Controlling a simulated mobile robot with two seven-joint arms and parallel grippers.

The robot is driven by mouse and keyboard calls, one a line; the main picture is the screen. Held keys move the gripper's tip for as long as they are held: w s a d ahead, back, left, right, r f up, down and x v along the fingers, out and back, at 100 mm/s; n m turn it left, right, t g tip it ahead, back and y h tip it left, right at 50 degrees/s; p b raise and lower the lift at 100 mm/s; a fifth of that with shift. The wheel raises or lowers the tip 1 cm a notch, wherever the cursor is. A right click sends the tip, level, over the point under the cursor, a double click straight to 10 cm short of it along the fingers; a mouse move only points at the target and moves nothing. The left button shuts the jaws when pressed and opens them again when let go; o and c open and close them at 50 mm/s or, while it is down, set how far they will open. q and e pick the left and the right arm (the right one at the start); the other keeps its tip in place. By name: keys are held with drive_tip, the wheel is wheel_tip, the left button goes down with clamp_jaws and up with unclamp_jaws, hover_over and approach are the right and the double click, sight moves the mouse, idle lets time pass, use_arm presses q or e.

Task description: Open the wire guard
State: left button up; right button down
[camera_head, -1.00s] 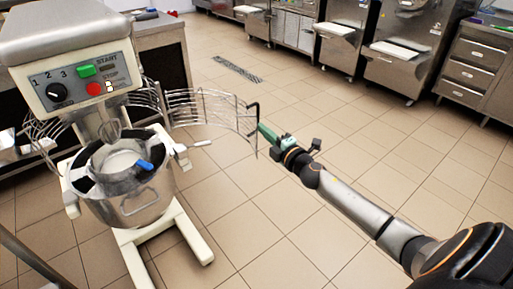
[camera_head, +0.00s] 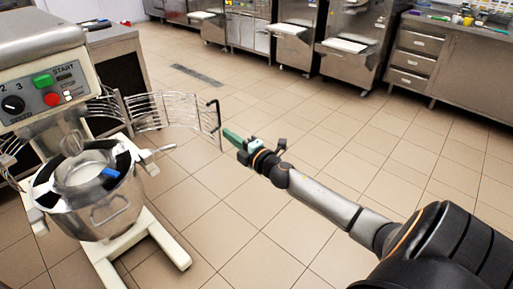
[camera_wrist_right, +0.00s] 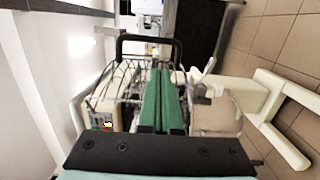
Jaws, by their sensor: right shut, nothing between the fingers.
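The wire guard (camera_head: 165,110) of the mixer (camera_head: 40,65) is swung out to the right of the bowl (camera_head: 95,195), leaving the bowl's front and top uncovered. Its black handle (camera_head: 215,112) stands at the guard's free end. My right gripper (camera_head: 228,135), with green fingers, is just right of this end, shut and empty. In the right wrist view the shut fingers (camera_wrist_right: 163,75) point toward the guard wires (camera_wrist_right: 115,85), with the black handle (camera_wrist_right: 148,38) across their tips. I cannot tell if they touch it. My left gripper is not in view.
A blue-handled thing (camera_head: 110,173) lies at the bowl's rim. The mixer's pale foot (camera_head: 165,240) reaches out on the floor. Steel machines (camera_head: 295,35) and a drawer counter (camera_head: 440,60) line the back. The tiled floor between is clear.

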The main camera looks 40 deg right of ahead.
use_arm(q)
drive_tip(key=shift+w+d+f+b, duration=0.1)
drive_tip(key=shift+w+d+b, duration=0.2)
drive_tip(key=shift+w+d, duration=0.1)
use_arm(e)
drive_tip(key=s+d, duration=0.2)
drive_tip(key=s, duration=0.6)
drive_tip(key=shift+s+d, duration=0.2)
drive_tip(key=shift+f, duration=0.1)
use_arm(q)
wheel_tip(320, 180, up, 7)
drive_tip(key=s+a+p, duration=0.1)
drive_tip(key=p, duration=0.7)
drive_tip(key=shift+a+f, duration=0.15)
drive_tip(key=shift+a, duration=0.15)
use_arm(e)
drive_tip(key=s+a+f+m+g+y, duration=0.1)
drive_tip(key=s+a+f+m+g, duration=0.3)
drive_tip(key=s+a+f+m, duration=0.4)
drive_tip(key=s+a+f+m+g+y, duration=0.1)
drive_tip(key=s+a+f+m+g, duration=0.4)
drive_tip(key=s+a, duration=0.8)
drive_tip(key=a+f+m, duration=0.3)
drive_tip(key=a+f, duration=0.1)
drive_tip(key=f, duration=0.1)
